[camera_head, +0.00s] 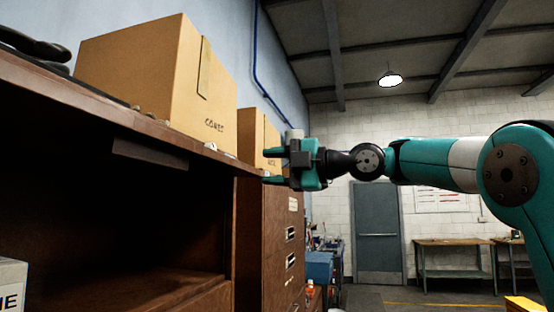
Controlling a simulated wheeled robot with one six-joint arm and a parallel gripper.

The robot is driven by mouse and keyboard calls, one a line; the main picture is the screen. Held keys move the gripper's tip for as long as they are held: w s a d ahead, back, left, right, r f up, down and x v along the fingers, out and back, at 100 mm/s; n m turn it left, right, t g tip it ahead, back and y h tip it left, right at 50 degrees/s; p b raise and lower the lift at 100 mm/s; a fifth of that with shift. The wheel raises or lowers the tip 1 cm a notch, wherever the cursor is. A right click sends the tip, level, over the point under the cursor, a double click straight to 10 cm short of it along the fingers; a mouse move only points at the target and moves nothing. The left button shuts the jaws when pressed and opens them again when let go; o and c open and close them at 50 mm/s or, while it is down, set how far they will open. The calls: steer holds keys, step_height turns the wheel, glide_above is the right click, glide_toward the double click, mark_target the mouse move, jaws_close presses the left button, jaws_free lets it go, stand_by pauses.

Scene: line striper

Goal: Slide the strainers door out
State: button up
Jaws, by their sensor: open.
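My gripper (270,166) is in mid-view, pointing left with its two fingers apart and nothing between them. In the picture it overlaps the upper part of a brown cabinet (277,240) with small pale label plates and handles on its front. Contact with the cabinet cannot be told. A wide brown wooden unit (218,285) fills the left, with a dark open compartment and a dark plate (150,154) under its top edge. I cannot read the word strainers on any label, so I cannot tell which door is the strainers door.
A cardboard box marked CONES (140,75) stands on the unit, with a second box (250,135) beyond. A partly visible pale box (12,285) is at lower left. Blue bins (319,267), a grey door (377,232) and workbenches (450,243) are farther back. Some floor there is clear.

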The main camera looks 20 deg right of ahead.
mark_target(233, 162)
steer(key=shift+n, duration=0.5)
steer(key=shift+r+p+x, duration=0.2)
steer(key=shift+p+x, duration=0.35)
steer(key=shift+x, duration=1.05)
steer(key=shift+r+p+x, duration=0.25)
steer(key=shift+p+x, duration=0.25)
steer(key=shift+x, duration=1.1)
steer(key=shift+r+p+x, duration=0.2)
steer(key=shift+p+x, duration=0.35)
steer(key=shift+x, duration=1)
steer(key=shift+w+d, duration=0.1)
steer(key=shift+w, duration=0.05)
jaws_close()
